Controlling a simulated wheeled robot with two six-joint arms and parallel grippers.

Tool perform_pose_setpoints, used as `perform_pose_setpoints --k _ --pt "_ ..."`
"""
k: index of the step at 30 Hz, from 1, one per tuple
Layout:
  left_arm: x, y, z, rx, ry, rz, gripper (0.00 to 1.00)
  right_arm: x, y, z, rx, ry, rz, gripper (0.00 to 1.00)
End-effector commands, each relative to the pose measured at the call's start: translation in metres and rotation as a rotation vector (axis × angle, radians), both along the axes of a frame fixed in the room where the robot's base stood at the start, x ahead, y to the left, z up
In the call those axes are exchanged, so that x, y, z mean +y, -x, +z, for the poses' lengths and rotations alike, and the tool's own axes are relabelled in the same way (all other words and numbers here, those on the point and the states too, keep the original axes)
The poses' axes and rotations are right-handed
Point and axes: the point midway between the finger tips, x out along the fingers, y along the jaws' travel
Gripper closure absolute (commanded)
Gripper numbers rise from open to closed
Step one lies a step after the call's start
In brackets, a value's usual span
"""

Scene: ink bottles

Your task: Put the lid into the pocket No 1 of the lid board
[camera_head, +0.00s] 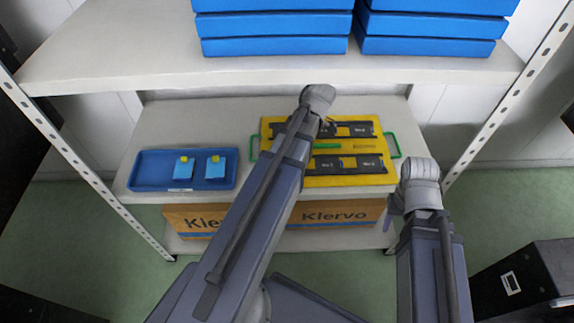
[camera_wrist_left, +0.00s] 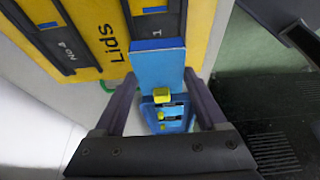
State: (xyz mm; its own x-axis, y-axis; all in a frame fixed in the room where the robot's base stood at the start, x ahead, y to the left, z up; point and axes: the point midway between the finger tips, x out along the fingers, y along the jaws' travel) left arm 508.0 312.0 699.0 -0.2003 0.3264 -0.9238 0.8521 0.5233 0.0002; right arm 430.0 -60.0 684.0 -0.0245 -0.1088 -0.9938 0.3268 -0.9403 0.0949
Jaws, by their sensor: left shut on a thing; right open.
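The yellow lid board (camera_head: 345,148) lies on the middle shelf, with black pocket strips. In the left wrist view, the black strip marked 1 (camera_wrist_left: 157,22) is just past the held lid; the lid hides part of its label. My left gripper (camera_wrist_left: 160,82) is shut on a blue lid (camera_wrist_left: 157,66) with a yellow knob (camera_wrist_left: 162,95). The lid overlaps the board's edge in this view; I cannot tell whether it touches. In the head view my left arm hides the lid and fingers. My right gripper (camera_head: 397,206) is open and apart, to the right of the board.
A blue tray (camera_head: 145,172) with two blue pieces (camera_head: 215,167) with yellow knobs stands left of the board. Blue boxes (camera_head: 272,25) stand on the upper shelf (camera_head: 120,60). White posts (camera_head: 508,95) flank the shelving. A Klervo carton (camera_head: 345,214) is below.

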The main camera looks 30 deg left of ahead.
Motion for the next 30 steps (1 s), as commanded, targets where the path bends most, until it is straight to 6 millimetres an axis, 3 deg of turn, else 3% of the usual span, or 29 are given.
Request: perform_pose_setpoints --k 1,10,19,30 --pt "0.000 0.000 -0.014 0.000 0.000 0.000 0.81 0.000 0.000 -0.014 0.000 0.000 0.000 0.50" --pt "0.000 0.000 -0.019 0.000 0.000 -0.001 0.81 0.000 0.000 -0.019 0.000 0.000 0.000 0.50" --pt "0.000 0.000 -0.053 0.000 0.000 -0.001 0.81 0.000 0.000 -0.053 0.000 0.000 0.000 0.50" --pt "0.000 0.000 -0.054 0.000 0.000 -0.001 0.81 0.000 0.000 -0.054 0.000 0.000 0.000 0.50"
